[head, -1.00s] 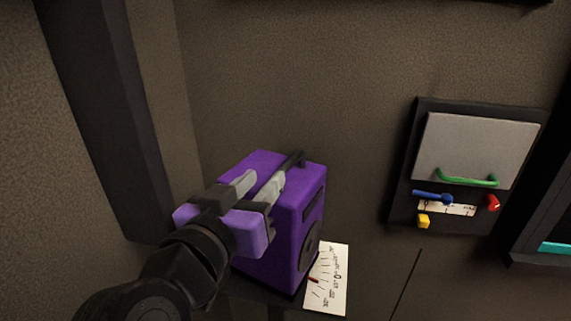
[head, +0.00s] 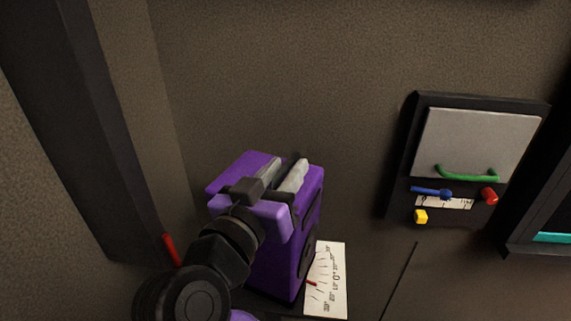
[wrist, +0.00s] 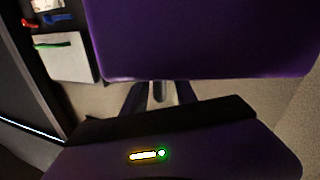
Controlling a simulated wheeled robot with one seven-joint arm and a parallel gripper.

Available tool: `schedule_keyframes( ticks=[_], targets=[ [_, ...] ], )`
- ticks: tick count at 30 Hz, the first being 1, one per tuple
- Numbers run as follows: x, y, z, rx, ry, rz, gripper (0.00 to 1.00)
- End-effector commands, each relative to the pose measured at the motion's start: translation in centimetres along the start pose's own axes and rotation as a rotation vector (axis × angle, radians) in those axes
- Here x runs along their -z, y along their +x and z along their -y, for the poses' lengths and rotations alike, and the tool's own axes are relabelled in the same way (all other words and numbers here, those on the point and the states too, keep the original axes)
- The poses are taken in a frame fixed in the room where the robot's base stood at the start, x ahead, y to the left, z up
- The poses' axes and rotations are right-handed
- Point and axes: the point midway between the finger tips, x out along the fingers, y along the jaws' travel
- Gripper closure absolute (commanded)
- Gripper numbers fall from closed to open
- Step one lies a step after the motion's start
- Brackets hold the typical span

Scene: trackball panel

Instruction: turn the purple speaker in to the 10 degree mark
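The purple speaker (head: 285,258) stands upright in the corner by the wall, with dark round cones on its right face. A white scale card (head: 333,290) lies at its foot, with a small red pointer (head: 312,283) on it near the lower marks; the figures are too small to read surely. A dark handle (head: 295,156) shows on the speaker's top. My gripper (head: 279,173) is over the top, its grey fingers apart; I cannot tell whether the handle is between them.
To the right, a wall panel has a grey plate (head: 475,143) with a green handle (head: 467,174), a blue lever (head: 432,192), a red knob (head: 489,196) and a yellow knob (head: 420,216). A dark post (head: 85,130) stands left, with a red rod (head: 171,250) near its foot.

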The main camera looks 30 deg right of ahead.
Motion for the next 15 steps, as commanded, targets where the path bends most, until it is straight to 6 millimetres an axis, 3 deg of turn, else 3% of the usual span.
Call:
schedule_keyframes(
  ticks=[11,15],
  targets=[
    [-0.06,0.62,0.01,0.001,0.0,0.001,0.68],
    [-0.06,0.61,0.01,0.001,0.0,0.001,0.95]
  ],
)
